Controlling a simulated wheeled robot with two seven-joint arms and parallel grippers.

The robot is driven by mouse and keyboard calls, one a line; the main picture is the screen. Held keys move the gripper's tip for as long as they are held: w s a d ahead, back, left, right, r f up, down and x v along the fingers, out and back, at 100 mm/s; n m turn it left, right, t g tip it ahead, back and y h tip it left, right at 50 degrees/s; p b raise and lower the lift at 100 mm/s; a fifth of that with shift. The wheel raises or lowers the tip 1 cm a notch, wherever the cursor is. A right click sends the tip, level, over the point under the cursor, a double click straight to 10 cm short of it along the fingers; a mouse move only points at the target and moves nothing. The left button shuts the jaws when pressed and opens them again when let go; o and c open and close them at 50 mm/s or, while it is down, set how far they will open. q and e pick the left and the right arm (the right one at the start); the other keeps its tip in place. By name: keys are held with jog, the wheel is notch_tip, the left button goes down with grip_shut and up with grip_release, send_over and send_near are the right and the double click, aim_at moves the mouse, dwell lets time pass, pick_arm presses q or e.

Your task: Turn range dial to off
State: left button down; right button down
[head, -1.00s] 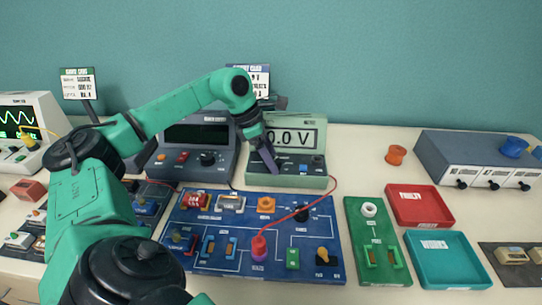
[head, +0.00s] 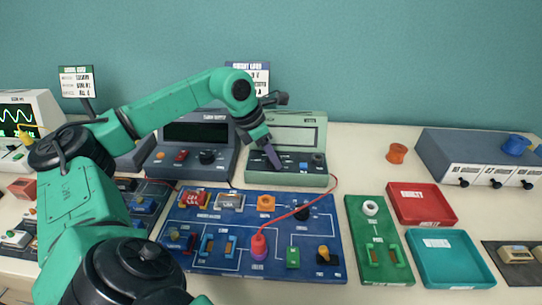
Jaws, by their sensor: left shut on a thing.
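The green meter (head: 314,181) stands at the back middle of the table, its screen (head: 297,137) blank. My left gripper (head: 276,164) reaches down to the left part of its control panel, with its fingers closed there. The range dial is hidden behind the fingers, so I cannot see its pointer; the fingers are shut on it. A blue control (head: 318,160) shows on the right of the panel. My right gripper is not in view.
The power supply (head: 190,160) stands close to the left of the meter. A blue circuit board (head: 200,256) lies in front, with a red lead (head: 292,212) running up to the meter. A red tray (head: 447,220) and teal tray (head: 482,275) sit right.

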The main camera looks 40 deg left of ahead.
pick_arm(q)
jog(key=shift+d+r+n+t+y, duration=0.1)
jog(key=shift+n+t+y, duration=0.3)
jog(key=shift+n, duration=1.2)
jog(key=shift+c, duration=1.7)
grip_release()
jog(key=d+p+v, duration=0.1)
jog(key=v, duration=1.3)
jog(key=shift+a+r, duration=0.3)
jog(key=shift+r, duration=0.05)
jog(key=shift+f, duration=0.1)
